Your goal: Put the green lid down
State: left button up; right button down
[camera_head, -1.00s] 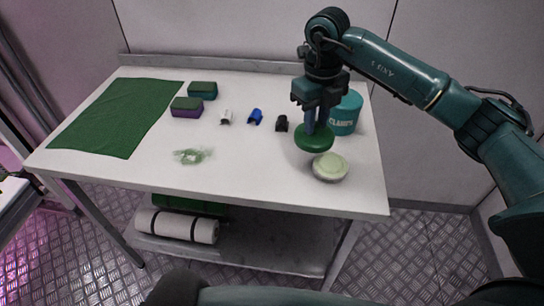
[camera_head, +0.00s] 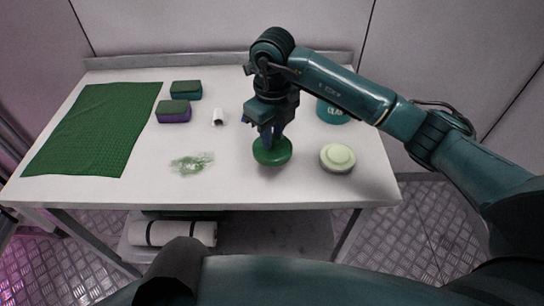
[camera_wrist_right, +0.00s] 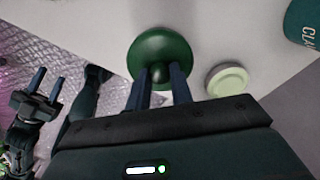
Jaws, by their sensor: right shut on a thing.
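The green lid (camera_head: 272,157) is round with a knob on top. My right gripper (camera_head: 270,139) is shut on that knob from above, with the lid close over the white table; whether it touches the table I cannot tell. In the right wrist view the lid (camera_wrist_right: 160,48) lies level ahead of the fingers (camera_wrist_right: 158,76), with the knob between them. A pale round dish (camera_head: 337,158) stands to the right of the lid, apart from it. My left gripper (camera_wrist_right: 50,82) shows at the left of the right wrist view, its fingers apart and empty.
A green cloth (camera_head: 95,130) covers the table's left. A teal sponge (camera_head: 186,90), a purple sponge (camera_head: 173,111), a white clip (camera_head: 218,117) and a green smear (camera_head: 191,163) lie between. A teal canister (camera_head: 332,111) stands behind the arm. The front strip is clear.

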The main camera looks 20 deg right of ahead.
aim_at(273, 137)
notch_tip(273, 137, down, 3)
jog(key=shift+f, duration=0.2)
notch_tip(273, 137, down, 3)
jog(key=shift+f, duration=0.3)
jog(key=shift+f, duration=0.1)
jog(key=shift+f, duration=0.15)
jog(key=c, duration=1.2)
grip_release()
jog(key=shift+c, duration=0.2)
